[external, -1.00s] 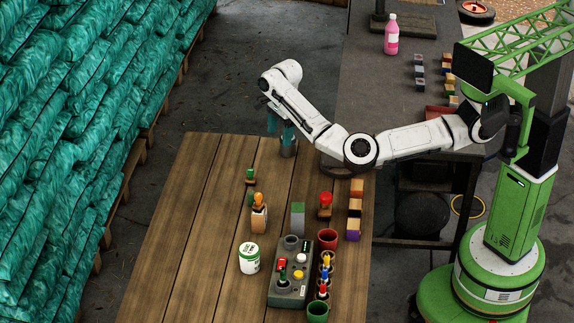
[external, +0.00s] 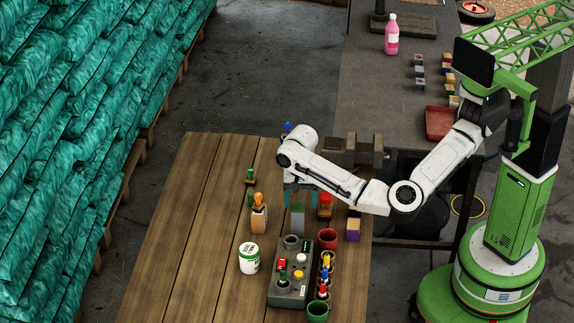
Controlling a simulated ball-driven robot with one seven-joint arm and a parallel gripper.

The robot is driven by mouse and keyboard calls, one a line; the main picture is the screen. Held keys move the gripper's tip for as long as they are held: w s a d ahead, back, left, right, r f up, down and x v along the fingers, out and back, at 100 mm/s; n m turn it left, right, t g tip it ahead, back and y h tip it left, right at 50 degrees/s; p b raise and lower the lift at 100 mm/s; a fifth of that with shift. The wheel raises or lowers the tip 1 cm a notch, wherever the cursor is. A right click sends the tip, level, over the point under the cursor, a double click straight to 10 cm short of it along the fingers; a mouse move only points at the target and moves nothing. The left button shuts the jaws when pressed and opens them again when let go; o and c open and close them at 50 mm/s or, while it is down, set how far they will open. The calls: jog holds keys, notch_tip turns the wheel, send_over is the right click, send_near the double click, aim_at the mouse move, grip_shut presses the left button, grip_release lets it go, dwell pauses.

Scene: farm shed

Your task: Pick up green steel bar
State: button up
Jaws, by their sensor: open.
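The green steel bar (external: 298,222) stands upright on the wooden table, behind the control box. Its grey side shows, and its upper part is partly hidden by my gripper. My gripper (external: 300,199) has teal fingers and is open, pointing down over the top of the bar. The picture is too small to tell whether the fingers touch the bar or are only above it.
A red-topped stamp (external: 325,203) stands close right of the bar. An orange-handled tool in a wooden block (external: 259,218) is to the left. In front are the control box (external: 289,285), a red cup (external: 327,239) and a white tub (external: 249,258). The table's left side is clear.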

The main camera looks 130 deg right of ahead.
aim_at(298, 206)
jog(key=shift+w+d+f+p, duration=0.15)
jog(key=shift+f+p, duration=0.2)
jog(key=shift+f, duration=1.1)
jog(key=shift+w+d+f+p, duration=0.1)
jog(key=shift+f+p, duration=0.2)
jog(key=shift+f, duration=1.1)
jog(key=shift+c, duration=0.4)
jog(key=c, duration=1.1)
jog(key=shift+r, duration=0.15)
jog(key=shift+c, duration=0.2)
